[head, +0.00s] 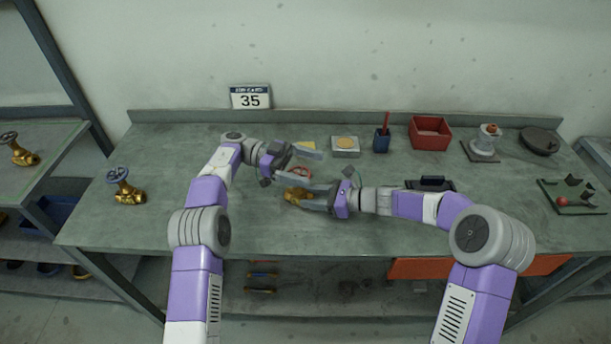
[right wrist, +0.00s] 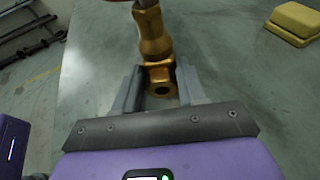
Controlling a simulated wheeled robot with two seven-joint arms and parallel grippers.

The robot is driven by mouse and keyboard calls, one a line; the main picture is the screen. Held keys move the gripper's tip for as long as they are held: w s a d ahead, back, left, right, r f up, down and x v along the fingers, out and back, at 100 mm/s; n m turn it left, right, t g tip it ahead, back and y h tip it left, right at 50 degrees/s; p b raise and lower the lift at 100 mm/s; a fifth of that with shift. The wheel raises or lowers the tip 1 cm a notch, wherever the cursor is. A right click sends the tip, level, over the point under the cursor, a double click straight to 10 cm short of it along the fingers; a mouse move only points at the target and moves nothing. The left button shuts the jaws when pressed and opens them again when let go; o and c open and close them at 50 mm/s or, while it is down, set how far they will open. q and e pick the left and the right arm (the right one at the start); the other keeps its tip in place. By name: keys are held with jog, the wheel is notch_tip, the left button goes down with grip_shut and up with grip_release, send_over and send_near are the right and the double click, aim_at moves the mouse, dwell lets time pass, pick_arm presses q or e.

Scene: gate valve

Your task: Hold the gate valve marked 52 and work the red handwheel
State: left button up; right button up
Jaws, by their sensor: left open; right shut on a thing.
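A brass gate valve (head: 296,195) lies near the middle of the bench; no number on it can be read. My right gripper (head: 306,197) is shut on its body. In the right wrist view, the brass body (right wrist: 155,45) stands between the two fingers, with a round bore at the near end. The red handwheel (head: 302,171) shows only in part, behind the grippers. My left gripper (head: 318,170) is open, its fingers around or just above the handwheel; contact cannot be told.
A blue-wheeled brass valve (head: 127,192) stands at the left; another valve (head: 22,153) is on the side table. The front left bench is clear.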

aim_at(306, 175)
pick_arm(q)
notch_tip(306, 175, up, 6)
jog(key=shift+r, duration=0.1)
pick_arm(e)
jog(key=shift+d, duration=0.1)
